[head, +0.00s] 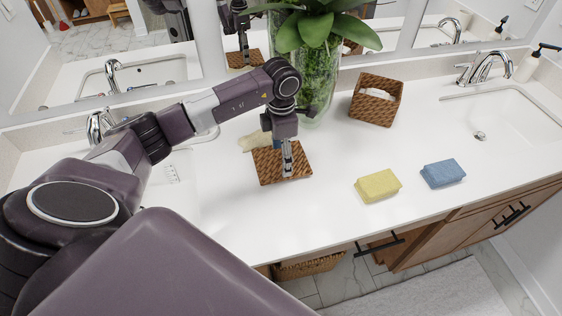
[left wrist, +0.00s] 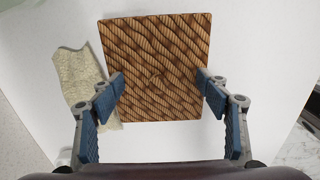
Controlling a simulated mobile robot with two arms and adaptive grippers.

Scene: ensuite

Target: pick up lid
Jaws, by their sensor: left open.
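The lid (head: 266,168) is a flat, square, brown woven piece lying on the white counter. It fills the upper middle of the left wrist view (left wrist: 155,50). My left gripper (head: 287,170) points down over it. In the left wrist view my left gripper (left wrist: 160,80) is open, with one blue-padded finger at each side edge of the lid. Nothing is held between the fingers. I cannot tell whether the fingertips touch the lid or the counter. My right gripper is not in view.
A beige cloth (head: 254,142) lies beside the lid, also in the left wrist view (left wrist: 80,80). A glass vase with a plant (head: 318,85) and an open woven box (head: 376,100) stand behind. Yellow (head: 378,186) and blue (head: 442,173) sponges lie right. Front counter is clear.

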